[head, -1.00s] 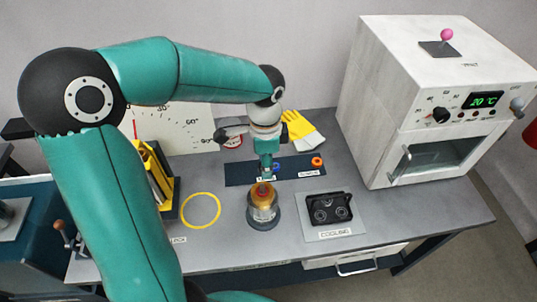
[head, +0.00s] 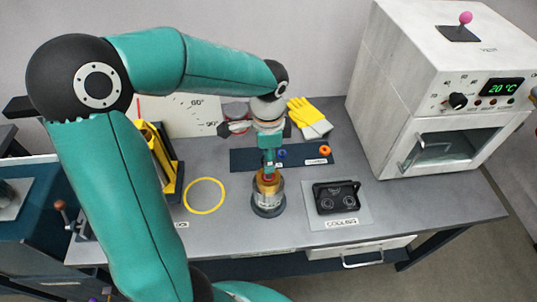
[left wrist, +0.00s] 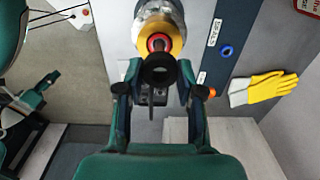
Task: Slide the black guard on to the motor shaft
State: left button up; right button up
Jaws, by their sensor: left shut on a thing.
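The motor (head: 268,201) stands upright on the table, a clear and metal cylinder with a copper-orange top and a dark round base. It also shows at the top of the left wrist view (left wrist: 160,25), with a reddish centre. My left gripper (head: 268,165) is just above the motor's top. The shaft is mostly hidden. My right gripper is not in view.
A dark mat (head: 240,160) with a blue ring (head: 282,154) and an orange ring (head: 325,150) lies behind. Yellow gloves (head: 309,117) and a white oven (head: 440,90) are farther off.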

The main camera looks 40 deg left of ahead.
pick_arm(q)
jog(key=shift+f+b, duration=0.4)
jog(key=shift+f, duration=0.4)
jog(key=shift+f+b, duration=1.1)
jog(key=shift+f, duration=0.2)
dwell(1.0)
jog(key=o, duration=0.9)
jog(key=shift+r, duration=0.1)
notch_tip(320, 180, up, 12)
jog(key=shift+f, duration=0.1)
dwell(0.8)
